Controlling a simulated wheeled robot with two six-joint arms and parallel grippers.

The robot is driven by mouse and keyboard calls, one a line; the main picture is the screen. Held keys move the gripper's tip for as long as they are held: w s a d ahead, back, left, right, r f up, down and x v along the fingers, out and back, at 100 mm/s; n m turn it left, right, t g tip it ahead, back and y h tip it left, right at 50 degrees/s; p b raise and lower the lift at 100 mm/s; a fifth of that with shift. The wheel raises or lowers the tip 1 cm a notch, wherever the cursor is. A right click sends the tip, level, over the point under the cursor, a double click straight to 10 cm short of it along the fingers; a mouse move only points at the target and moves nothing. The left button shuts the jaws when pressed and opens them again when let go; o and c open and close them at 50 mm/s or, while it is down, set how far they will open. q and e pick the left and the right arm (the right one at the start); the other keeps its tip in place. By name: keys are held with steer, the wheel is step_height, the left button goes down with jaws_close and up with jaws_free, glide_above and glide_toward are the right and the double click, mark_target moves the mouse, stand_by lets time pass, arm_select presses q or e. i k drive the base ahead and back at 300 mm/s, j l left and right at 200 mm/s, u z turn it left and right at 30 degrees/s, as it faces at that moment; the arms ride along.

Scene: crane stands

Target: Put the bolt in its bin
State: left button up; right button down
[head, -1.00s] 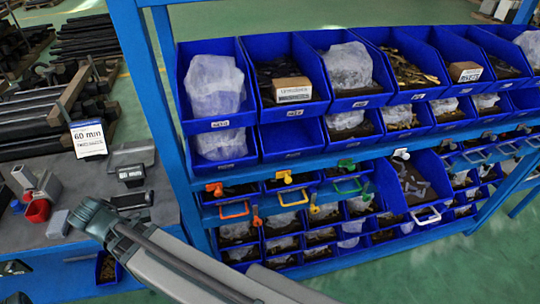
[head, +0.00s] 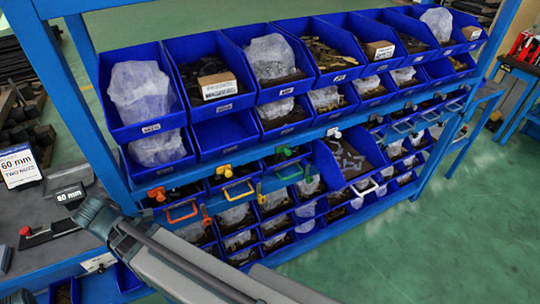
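I cannot pick out a single bolt as the task's bolt. A blue bin with a white handle (head: 366,188) juts out of the middle row of the rack, with small grey metal pieces (head: 345,154) lying in it. I cannot tell whether these are bolts. Other blue bins (head: 222,133) fill the rack, some holding bagged or boxed parts, one in the second row looking empty.
The blue rack (head: 85,110) fills the middle. Orange, green, yellow and white handles mark the middle row. Green floor (head: 470,230) is clear at right.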

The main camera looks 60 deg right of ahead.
mark_target(346, 163)
steer(key=z, duration=1.7)
